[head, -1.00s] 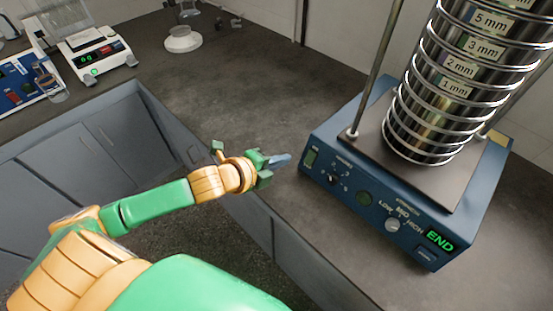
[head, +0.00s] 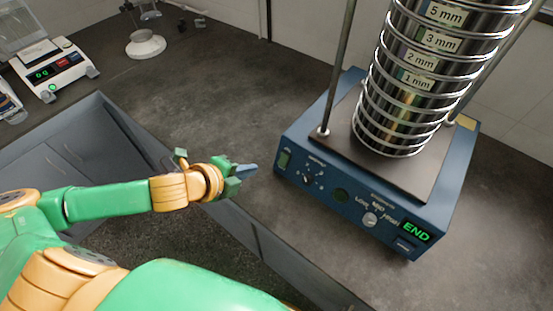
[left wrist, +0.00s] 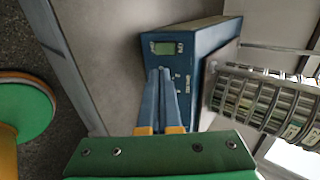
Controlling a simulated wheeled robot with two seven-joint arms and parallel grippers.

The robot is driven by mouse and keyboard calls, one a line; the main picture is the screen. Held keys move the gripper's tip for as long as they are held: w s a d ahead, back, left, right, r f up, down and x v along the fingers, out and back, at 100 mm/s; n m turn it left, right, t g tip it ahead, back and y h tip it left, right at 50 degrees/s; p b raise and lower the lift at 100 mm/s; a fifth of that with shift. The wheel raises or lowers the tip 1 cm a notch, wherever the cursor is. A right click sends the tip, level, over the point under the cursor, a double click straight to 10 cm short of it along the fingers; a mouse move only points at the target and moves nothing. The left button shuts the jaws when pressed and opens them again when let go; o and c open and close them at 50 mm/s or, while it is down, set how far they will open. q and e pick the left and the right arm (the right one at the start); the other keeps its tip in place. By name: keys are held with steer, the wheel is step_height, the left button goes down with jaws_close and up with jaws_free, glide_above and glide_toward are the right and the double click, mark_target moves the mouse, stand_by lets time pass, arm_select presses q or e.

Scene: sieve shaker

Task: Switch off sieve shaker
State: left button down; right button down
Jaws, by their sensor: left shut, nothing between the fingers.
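The blue sieve shaker (head: 345,205) stands on the dark bench, with a tall stack of metal sieves (head: 405,90) on its plate. Its front panel has a green-lit switch (head: 284,159) at the left end, knobs, and a display (head: 416,231) reading END. My left gripper (head: 254,168) is shut and empty, just left of the panel's switch end, its blue fingers pointing at it. In the left wrist view, the closed fingers (left wrist: 164,75) reach toward the green switch (left wrist: 168,48); I cannot tell whether they touch the panel. My right gripper is not in view.
A white balance (head: 50,70) with a lit display stands at the back left. A white round stand (head: 146,45) is at the back. The bench between them and the shaker is clear. The bench edge (head: 255,240) runs in front of the shaker, above grey cabinets.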

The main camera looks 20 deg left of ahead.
arm_select(q)
glide_toward(281, 163)
steer(key=x, duration=0.7)
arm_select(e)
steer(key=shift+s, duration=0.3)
arm_select(q)
steer(key=shift+s, duration=0.1)
